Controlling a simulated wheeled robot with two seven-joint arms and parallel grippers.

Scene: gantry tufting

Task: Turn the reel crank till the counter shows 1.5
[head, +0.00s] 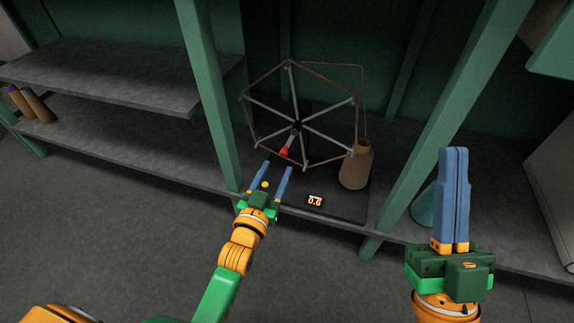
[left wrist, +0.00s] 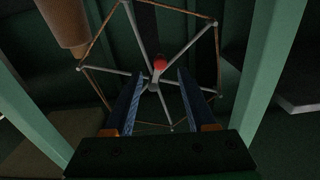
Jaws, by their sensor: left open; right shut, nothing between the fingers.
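The reel (head: 322,112) has grey spokes and a brown rim and stands upright on a dark base. Its crank has a red knob (head: 284,152), which points down and left from the hub. The counter (head: 315,201) on the base's front reads 0.6. My left gripper (head: 277,167) is open just in front of the knob. In the left wrist view the red knob (left wrist: 159,64) shows beyond and between the open blue fingers (left wrist: 156,85); I cannot tell if they touch it. My right gripper (head: 454,150) is shut and empty, upright at the right, away from the reel.
A brown spool (head: 356,168) stands on the base right of the reel. Green posts (head: 212,90) rise left and right of the reel. A teal cone (head: 425,205) is partly behind my right gripper. Grey shelves (head: 110,75) lie at the left.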

